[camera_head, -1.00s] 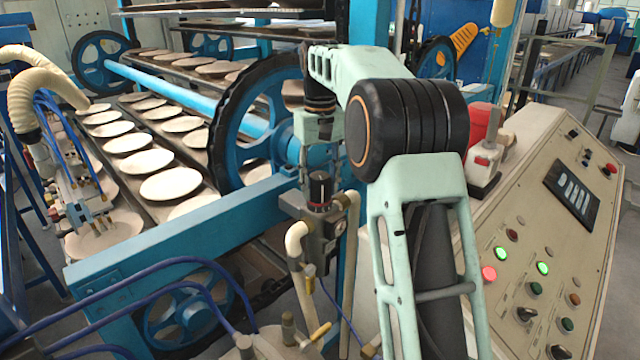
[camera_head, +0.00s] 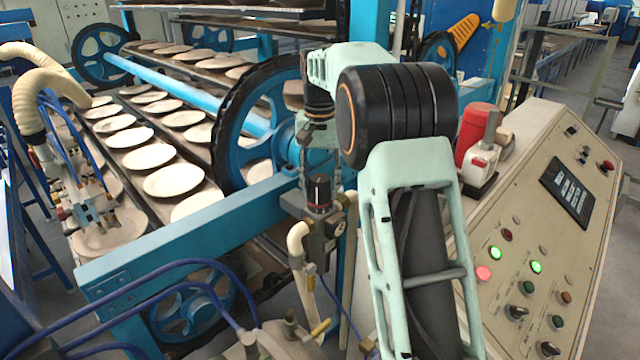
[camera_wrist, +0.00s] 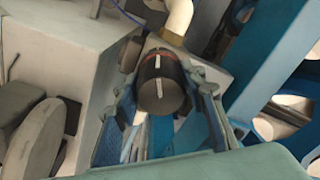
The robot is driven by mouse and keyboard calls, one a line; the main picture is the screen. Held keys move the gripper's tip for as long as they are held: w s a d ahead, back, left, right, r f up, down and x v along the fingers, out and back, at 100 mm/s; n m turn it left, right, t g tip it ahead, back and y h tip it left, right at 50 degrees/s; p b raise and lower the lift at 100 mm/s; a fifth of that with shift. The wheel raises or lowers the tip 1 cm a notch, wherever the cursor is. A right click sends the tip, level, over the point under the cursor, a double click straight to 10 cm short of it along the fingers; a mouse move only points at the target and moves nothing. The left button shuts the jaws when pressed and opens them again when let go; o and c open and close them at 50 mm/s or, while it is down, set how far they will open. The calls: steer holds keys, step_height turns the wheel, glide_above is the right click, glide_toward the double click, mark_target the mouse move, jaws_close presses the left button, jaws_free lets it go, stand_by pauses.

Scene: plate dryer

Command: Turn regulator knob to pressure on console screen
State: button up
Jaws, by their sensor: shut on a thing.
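The regulator knob (camera_head: 319,189) is a dark cylinder with a reddish band, on top of the grey regulator body (camera_head: 322,238) beside the blue frame. My gripper (camera_head: 318,165) is over the knob from above. In the wrist view my gripper (camera_wrist: 163,95) has one finger on each side of the knob and is shut on it. The console screen (camera_head: 567,190) is a black display with pale digits, too small to read.
The sloping console (camera_head: 535,240) with lit buttons and switches stands at the right. A red and white device (camera_head: 480,150) sits by its upper edge. Blue wheels and beams (camera_head: 190,250) and rows of plates (camera_head: 150,155) lie left. A pale pipe (camera_head: 297,245) rises beside the regulator.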

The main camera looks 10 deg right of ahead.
mark_target(320, 178)
stand_by(0.4)
steer(key=o, duration=1.2)
steer(key=shift+c, duration=0.2)
step_height(320, 178, up, 12)
